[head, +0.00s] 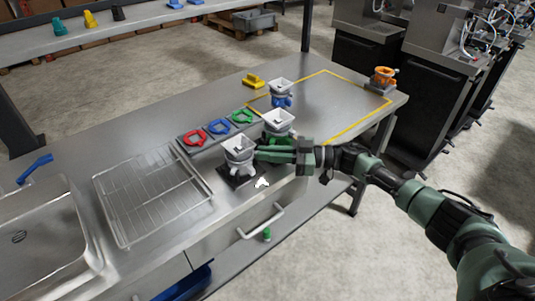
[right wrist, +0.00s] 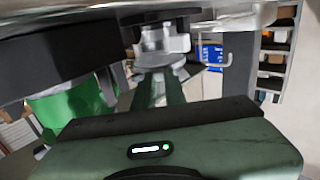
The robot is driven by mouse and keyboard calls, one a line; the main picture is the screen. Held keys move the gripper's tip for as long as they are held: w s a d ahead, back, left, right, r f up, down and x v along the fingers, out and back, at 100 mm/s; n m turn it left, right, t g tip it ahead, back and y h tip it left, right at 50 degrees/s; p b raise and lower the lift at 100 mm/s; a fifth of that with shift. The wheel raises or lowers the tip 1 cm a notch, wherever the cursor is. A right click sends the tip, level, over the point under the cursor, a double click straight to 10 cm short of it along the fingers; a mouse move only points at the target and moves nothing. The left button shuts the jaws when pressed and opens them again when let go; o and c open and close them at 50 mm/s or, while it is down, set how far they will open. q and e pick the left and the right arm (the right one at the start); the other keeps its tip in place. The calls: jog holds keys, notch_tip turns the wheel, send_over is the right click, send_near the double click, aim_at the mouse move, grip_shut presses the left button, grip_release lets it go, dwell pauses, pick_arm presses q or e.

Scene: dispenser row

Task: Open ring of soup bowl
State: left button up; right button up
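No thing is plainly marked as the soup bowl. A grey-white dispenser with a square hopper (head: 238,147) stands on a dark square base (head: 238,177) near the table's front edge. My right gripper (head: 259,153) reaches in from the right, its fingers beside this dispenser's body. In the right wrist view, two dark green fingers (right wrist: 160,88) point at a grey part (right wrist: 162,45), with a narrow gap between them. Whether they touch or grip it is unclear. A small white piece (head: 262,183) shows at the table's front edge. My left gripper is out of view.
Red (head: 194,138), blue (head: 219,127) and green (head: 242,117) rings lie on a grey strip behind the dispenser. Another white-hopper dispenser (head: 279,120) stands close behind my gripper. A wire rack (head: 150,195) and sink (head: 40,235) are left. The yellow-outlined area (head: 335,100) is mostly clear.

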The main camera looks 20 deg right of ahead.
jog(key=o, duration=0.5)
jog(key=shift+c, duration=0.2)
jog(key=shift+s+d, duration=0.15)
jog(key=shift+d, duration=0.2)
jog(key=b+v, duration=0.2)
jog(key=v, duration=0.5)
